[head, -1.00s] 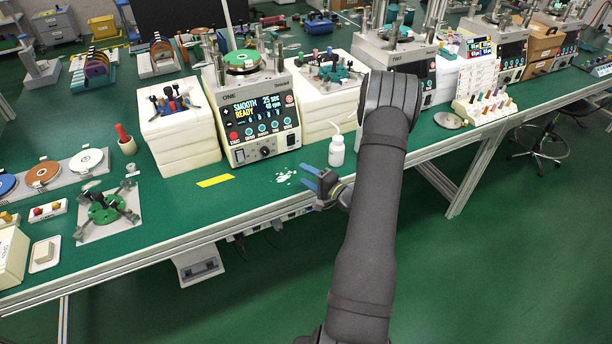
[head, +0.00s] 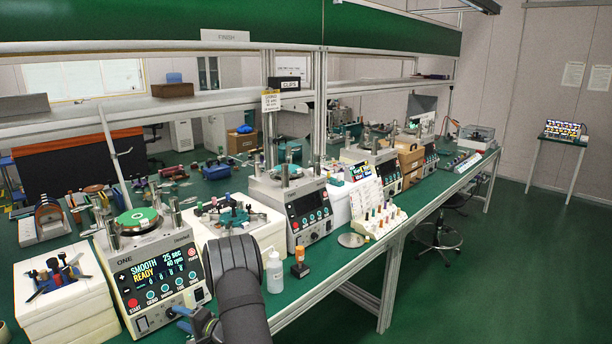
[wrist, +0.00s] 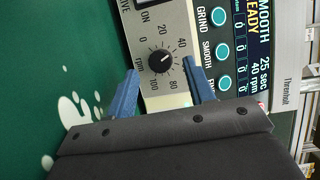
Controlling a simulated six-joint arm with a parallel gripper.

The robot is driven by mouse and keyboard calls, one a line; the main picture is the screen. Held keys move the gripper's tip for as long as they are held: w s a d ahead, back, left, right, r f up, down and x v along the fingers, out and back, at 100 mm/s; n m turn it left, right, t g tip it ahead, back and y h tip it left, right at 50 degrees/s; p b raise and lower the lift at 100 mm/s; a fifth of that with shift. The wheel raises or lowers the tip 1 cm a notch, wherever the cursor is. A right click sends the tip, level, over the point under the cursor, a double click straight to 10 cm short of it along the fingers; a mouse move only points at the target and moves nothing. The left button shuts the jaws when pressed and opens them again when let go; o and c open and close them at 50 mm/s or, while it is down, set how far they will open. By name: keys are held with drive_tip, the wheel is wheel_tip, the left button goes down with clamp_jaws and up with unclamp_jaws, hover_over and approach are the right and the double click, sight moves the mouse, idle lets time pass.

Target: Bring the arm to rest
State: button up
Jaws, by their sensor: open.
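My gripper (wrist: 160,92) is open, its two blue fingers apart with nothing between them in the wrist view. It points at the front of the lapping machine ONE (head: 150,262), with the speed knob (wrist: 162,60) seen between and beyond the fingertips. I cannot tell the gap to the panel. In the head view the gripper (head: 185,318) is low in the picture, in front of the machine's lower panel and partly cut off by the bottom edge. The machine's screen reads SMOOTH, READY, 25 sec, 40 rpm. My arm rises from the bottom edge beside it.
A white bottle (head: 274,272) and a small orange-topped bottle (head: 300,262) stand right of my arm. White spots (wrist: 75,112) mark the green bench. White blocks (head: 65,300) with a tool on top stand left of the machine. Open floor (head: 500,280) lies to the right.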

sight(172, 315)
drive_tip(key=shift+x, duration=1.3)
drive_tip(key=shift+d, duration=0.1)
drive_tip(key=v, duration=1.7)
drive_tip(key=shift+d+r, duration=0.15)
drive_tip(key=shift+d, duration=0.05)
drive_tip(key=x, duration=1.8)
drive_tip(key=shift+s, duration=0.2)
drive_tip(key=shift+d+n+h, duration=0.15)
drive_tip(key=shift+n+h, duration=0.35)
drive_tip(key=shift+n, duration=0.4)
drive_tip(key=n+h, duration=0.1)
drive_tip(key=n, duration=0.1)
drive_tip(key=shift+s+r+n, duration=0.1)
drive_tip(key=shift+n, duration=0.2)
drive_tip(key=n+h, duration=0.1)
drive_tip(key=n, duration=0.1)
drive_tip(key=shift+r+n+t+h, duration=0.1)
drive_tip(key=shift+n+t+h, duration=0.3)
drive_tip(key=n+t+h, duration=0.1)
drive_tip(key=n+h, duration=0.1)
drive_tip(key=n, duration=0.1)
drive_tip(key=shift+s, duration=0.2)
drive_tip(key=shift+a+n+t+h, duration=0.15)
drive_tip(key=shift+n+t+h, duration=0.25)
drive_tip(key=shift+n, duration=0.3)
drive_tip(key=shift+a+n+t+h, duration=0.15)
drive_tip(key=shift+n+t+h, duration=0.2)
drive_tip(key=shift+n, duration=0.35)
